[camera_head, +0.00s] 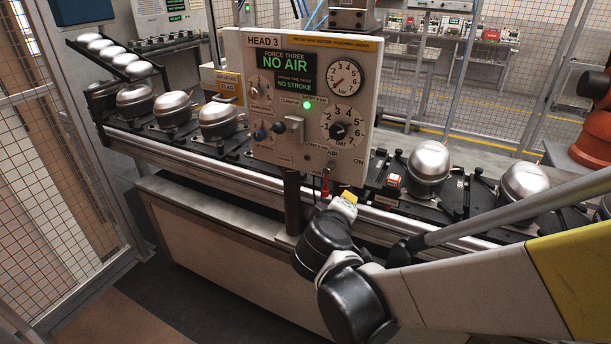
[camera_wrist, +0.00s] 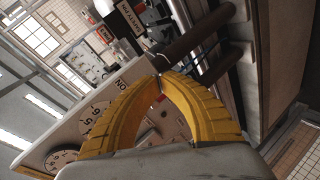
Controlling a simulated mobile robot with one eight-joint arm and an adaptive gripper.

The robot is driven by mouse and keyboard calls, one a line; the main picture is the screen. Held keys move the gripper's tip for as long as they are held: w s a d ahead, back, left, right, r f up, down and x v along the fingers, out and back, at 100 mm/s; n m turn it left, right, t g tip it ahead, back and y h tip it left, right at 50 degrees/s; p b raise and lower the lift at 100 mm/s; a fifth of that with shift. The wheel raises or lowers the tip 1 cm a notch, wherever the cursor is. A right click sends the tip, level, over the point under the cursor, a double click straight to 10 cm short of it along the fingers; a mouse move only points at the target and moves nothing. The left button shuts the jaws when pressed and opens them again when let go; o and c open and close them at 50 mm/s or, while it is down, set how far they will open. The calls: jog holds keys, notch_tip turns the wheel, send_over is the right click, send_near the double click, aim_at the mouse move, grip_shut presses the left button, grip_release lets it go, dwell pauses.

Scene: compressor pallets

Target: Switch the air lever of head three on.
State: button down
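The HEAD 3 panel (camera_head: 300,95) faces me in the head view, with its screen (camera_head: 288,70) reading "NO AIR" and "NO STROKE". The red air lever (camera_head: 325,187) hangs down at the panel's lower edge, below the AIR label and left of the ON mark (camera_head: 358,161). My gripper (camera_head: 348,196) is just right of and slightly below the lever, apart from it in the picture. In the wrist view its yellow fingers (camera_wrist: 160,84) arch together with their tips meeting, and I see nothing held. The panel (camera_wrist: 85,125) shows tilted behind them.
A conveyor rail (camera_head: 215,178) runs below and behind the panel, with silver compressors (camera_head: 430,165) on pallets at both sides. A dark post (camera_head: 291,200) carries the panel. A mesh fence (camera_head: 50,190) stands at left; an orange machine (camera_head: 595,140) is at far right.

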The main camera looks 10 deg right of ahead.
aim_at(326, 183)
jog(key=w+a+f+n+t+b, duration=0.1)
jog(key=w+a+n+t, duration=0.3)
jog(key=a, duration=0.6)
jog(key=shift+w+a+f+n+t, duration=0.2)
jog(key=shift+f+n+t, duration=0.4)
jog(key=shift+n+t, duration=0.3)
jog(key=x, duration=0.4)
jog(key=b+x, duration=0.1)
jog(key=x, duration=0.4)
jog(key=shift+w+f, duration=0.15)
jog(key=shift+f, duration=0.1)
jog(key=d, duration=0.1)
jog(key=s+d+b, duration=0.1)
jog(key=shift+d, duration=0.4)
jog(key=shift+s+d, duration=0.3)
jog(key=shift+d, duration=0.05)
